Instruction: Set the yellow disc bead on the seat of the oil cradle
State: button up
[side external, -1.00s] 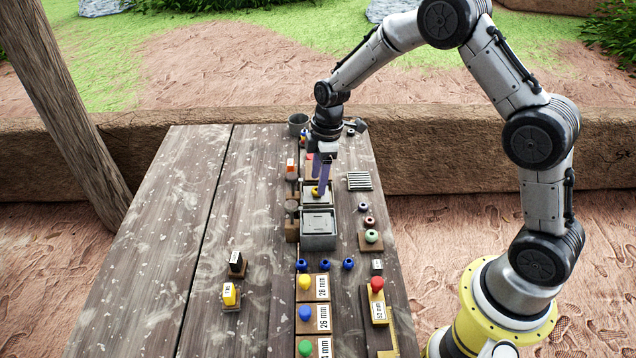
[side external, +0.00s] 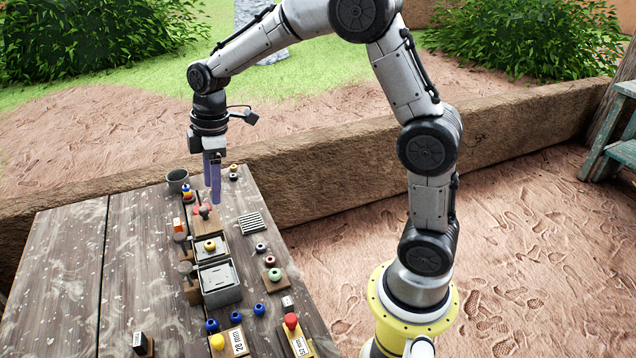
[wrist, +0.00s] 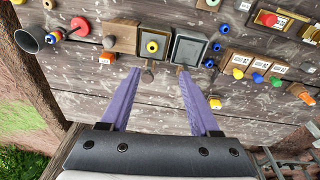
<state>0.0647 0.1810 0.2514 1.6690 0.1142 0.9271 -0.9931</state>
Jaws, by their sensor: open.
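The yellow disc bead (side external: 210,246) rests on the seat of a small grey-sided box (side external: 221,252), which looks like the oil cradle; no label shows it. In the wrist view the bead (wrist: 152,46) lies flat, its hole facing up, near the middle of the seat. My gripper (side external: 215,201) has two long purple fingers pointing down. It is open and empty, above and behind the bead and clear of it. In the wrist view the fingertips (wrist: 160,70) are spread apart below the bead, with nothing between them.
A grey open tray (side external: 220,284) stands beside the box. A wooden block (wrist: 122,37) is on its other side. A grey cup (side external: 177,180) stands at the far end. A slotted rack (side external: 251,223) and several coloured beads lie around. The table's left side is fairly clear.

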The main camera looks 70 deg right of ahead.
jog(key=s+r+m+t, duration=0.1)
jog(key=s+r+m, duration=0.25)
jog(key=s, duration=0.35)
jog(key=s+r+m+t, duration=0.1)
jog(key=s+r+m, duration=0.1)
jog(key=s+r, duration=0.4)
jog(key=s+f+m+t, duration=0.2)
jog(key=s+m, duration=0.2)
jog(key=s, duration=0.9)
jog(key=shift+s+a+h, duration=0.2)
jog(key=shift+a+h, duration=0.2)
